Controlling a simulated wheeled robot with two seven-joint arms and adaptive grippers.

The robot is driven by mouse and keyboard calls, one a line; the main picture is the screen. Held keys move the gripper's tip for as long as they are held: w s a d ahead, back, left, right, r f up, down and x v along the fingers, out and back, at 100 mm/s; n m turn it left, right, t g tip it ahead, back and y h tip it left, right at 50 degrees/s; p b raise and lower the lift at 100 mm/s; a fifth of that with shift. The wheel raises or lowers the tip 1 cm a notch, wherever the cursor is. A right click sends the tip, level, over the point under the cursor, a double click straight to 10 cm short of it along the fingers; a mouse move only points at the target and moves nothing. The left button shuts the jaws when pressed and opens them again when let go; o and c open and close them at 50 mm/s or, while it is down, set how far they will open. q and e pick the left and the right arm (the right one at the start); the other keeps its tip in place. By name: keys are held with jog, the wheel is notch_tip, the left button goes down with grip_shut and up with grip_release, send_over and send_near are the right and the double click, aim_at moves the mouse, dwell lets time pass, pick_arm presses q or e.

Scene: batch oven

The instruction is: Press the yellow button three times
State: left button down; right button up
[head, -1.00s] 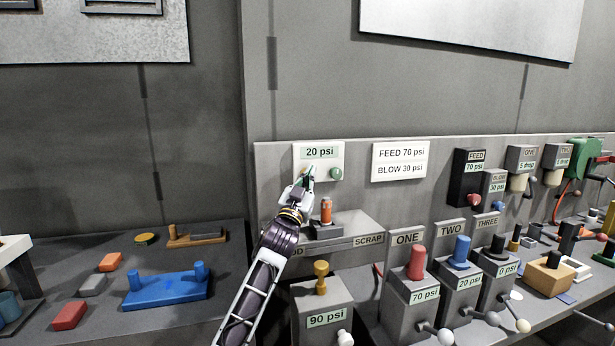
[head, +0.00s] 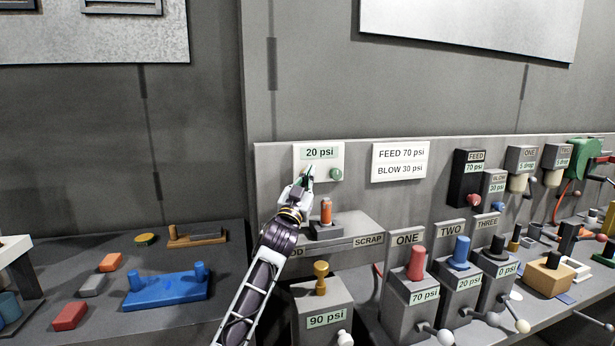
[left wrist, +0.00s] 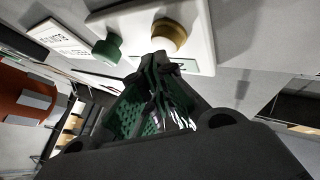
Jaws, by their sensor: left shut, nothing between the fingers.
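The yellow button (left wrist: 168,35) is a round brownish-yellow knob on a white panel (head: 332,152) marked 20 psi. In the head view it is hidden behind my left gripper. A green button (head: 336,174) sits to its right on the same panel; in the left wrist view the green button (left wrist: 107,48) is to the left. My left gripper (head: 307,174) is shut and empty, its tips in front of the panel. In the left wrist view its fingertips (left wrist: 160,64) are just below the yellow button; I cannot tell whether they touch it. My right gripper is out of view.
A shelf (head: 362,228) with an orange cylinder (head: 326,211) stands just below the panel. A 90 psi box (head: 322,305) with a brass knob is beneath it. Several valve boxes with red, blue and black knobs fill the bench to the right.

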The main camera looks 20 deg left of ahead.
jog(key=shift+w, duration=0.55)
pick_arm(q)
jog(key=shift+w, duration=0.1)
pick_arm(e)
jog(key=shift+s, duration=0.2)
pick_arm(q)
jog(key=shift+w+a, duration=0.1)
jog(key=shift+a, duration=0.05)
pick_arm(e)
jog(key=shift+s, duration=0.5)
